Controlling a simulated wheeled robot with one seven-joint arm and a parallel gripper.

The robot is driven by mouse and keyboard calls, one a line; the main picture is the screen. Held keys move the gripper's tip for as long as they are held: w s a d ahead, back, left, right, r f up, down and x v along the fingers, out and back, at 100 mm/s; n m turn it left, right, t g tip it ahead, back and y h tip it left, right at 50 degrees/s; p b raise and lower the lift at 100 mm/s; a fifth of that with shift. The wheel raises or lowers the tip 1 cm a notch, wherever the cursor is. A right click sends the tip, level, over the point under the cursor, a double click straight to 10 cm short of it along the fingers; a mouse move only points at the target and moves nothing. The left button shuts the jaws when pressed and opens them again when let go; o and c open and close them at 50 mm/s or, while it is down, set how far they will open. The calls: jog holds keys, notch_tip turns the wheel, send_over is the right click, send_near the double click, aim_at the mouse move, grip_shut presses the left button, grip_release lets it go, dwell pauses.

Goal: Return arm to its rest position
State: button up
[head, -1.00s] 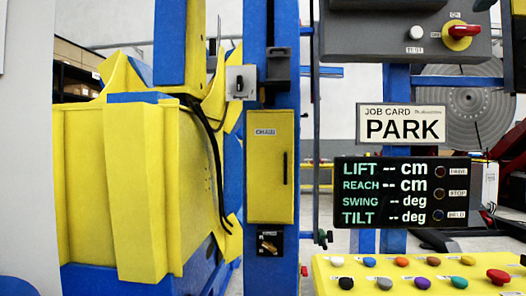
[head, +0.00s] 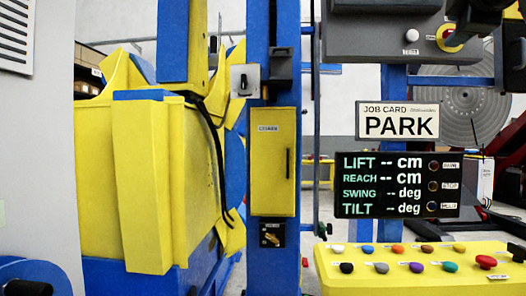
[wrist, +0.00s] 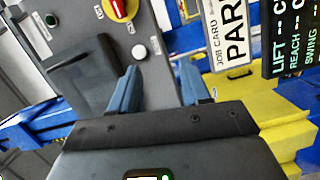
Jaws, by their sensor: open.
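My gripper (wrist: 158,78) is open and empty in the wrist view, its two blue fingers apart in front of the grey control box (wrist: 85,40). A dark part of my arm shows at the top right of the head view and partly covers the red and yellow rotary switch (head: 449,37). The job card (head: 397,120) reads PARK; it also shows tilted in the wrist view (wrist: 228,35). The black display (head: 397,185) shows dashes for lift, reach, swing and tilt.
A yellow button console (head: 400,283) with several coloured buttons stands at the lower right. A blue post with a yellow cabinet (head: 272,165) stands mid-view. A large yellow and blue machine (head: 140,190) fills the left. A white button (head: 411,34) is on the control box.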

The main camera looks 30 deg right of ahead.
jog(key=w+a+f+m+t+y, duration=0.15)
jog(key=w+f, duration=0.25)
jog(key=f, duration=0.4)
jog(key=w+a+f+t+y, duration=0.1)
jog(key=w+a+f+y, duration=0.1)
jog(key=w+f, duration=0.35)
jog(key=w+a+f+m+t+y, duration=0.1)
jog(key=w+f+y, duration=0.1)
jog(key=f, duration=0.7)
jog(key=s+a+f+m+y, duration=0.1)
jog(key=a+f, duration=0.4)
jog(key=f, duration=0.3)
jog(key=a+f+m+y, duration=0.1)
jog(key=a+f+m, duration=0.1)
jog(key=a+f, duration=0.5)
jog(key=s+a+f+m+y, duration=0.1)
jog(key=a+f, duration=0.2)
jog(key=f, duration=0.7)
jog(key=s+a+f+m+y, duration=0.1)
jog(key=s+a+f, duration=0.5)
jog(key=s+f, duration=0.25)
jog(key=s+a+f+m, duration=0.1)
jog(key=s+a+f, duration=0.6)
jog(key=s+f, duration=0.15)
jog(key=s+a+r+n+g+y, duration=0.1)
jog(key=s+a+y, duration=0.2)
jog(key=s, duration=1.9)
jog(key=shift+s+a, duration=0.2)
jog(key=shift+a, duration=0.05)
